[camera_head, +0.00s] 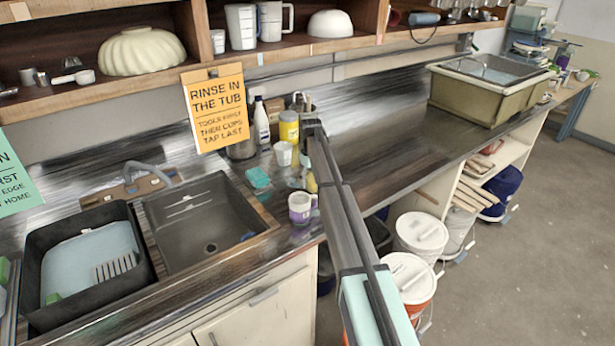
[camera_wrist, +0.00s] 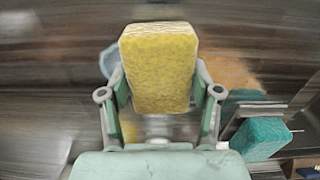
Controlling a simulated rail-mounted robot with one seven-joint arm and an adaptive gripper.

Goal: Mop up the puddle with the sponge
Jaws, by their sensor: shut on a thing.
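A yellow sponge (camera_wrist: 158,68) is held between the two fingers of my gripper (camera_wrist: 160,88) in the wrist view. In the head view a small yellow part of the sponge (camera_head: 311,183) seems to show beside my arm, which hides the gripper. A faint orange-tan patch (camera_wrist: 232,72) lies on the counter just right of and beyond the sponge in the wrist view. It looks like the puddle, but the picture is blurred. In the head view I cannot make the puddle out; my arm covers part of the counter. Whether the sponge touches the counter is unclear.
A teal sponge or block (camera_head: 258,177) lies on the counter left of my arm and also shows in the wrist view (camera_wrist: 262,138). A white and purple mug (camera_head: 301,208) stands near the front edge. The sink (camera_head: 207,222) is left. The counter right of my arm (camera_head: 390,140) is clear.

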